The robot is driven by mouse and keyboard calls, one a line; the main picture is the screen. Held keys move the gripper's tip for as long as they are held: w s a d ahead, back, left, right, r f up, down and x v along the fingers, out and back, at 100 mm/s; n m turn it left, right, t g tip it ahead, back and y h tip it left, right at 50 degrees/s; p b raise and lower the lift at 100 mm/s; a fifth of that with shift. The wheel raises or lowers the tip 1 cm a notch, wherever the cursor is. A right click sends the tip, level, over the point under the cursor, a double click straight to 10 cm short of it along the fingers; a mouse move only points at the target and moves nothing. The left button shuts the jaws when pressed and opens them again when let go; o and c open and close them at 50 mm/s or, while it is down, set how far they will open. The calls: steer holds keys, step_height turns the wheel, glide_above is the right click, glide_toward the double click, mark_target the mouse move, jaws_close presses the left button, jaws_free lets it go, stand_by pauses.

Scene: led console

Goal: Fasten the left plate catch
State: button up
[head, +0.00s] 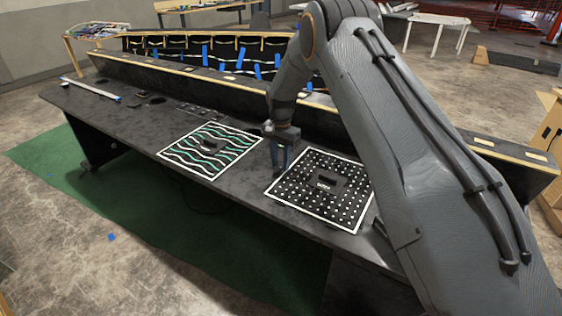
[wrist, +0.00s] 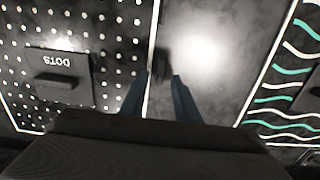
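Two square plates are set in the dark console top. The left plate (head: 210,149) has green and white wavy lines; part of it shows at the right of the wrist view (wrist: 290,75). The right plate (head: 322,188) has white dots and a handle block (wrist: 58,75) marked DOTS. My gripper (head: 281,172) points down between the plates, close to the dotted plate's left border. In the wrist view its two blue-grey fingers (wrist: 160,78) stand apart. A small dark, blurred shape (wrist: 162,62) lies just past the fingertips; I cannot tell whether it is a catch or shadow.
A raised black ledge (head: 200,78) with a wooden edge and blue tape runs behind the plates. A ruler-like strip (head: 90,89) lies at the console's left end. The strip between the plates is otherwise bare. My arm hides the console's right part.

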steer(key=shift+f, duration=0.35)
jaws_close()
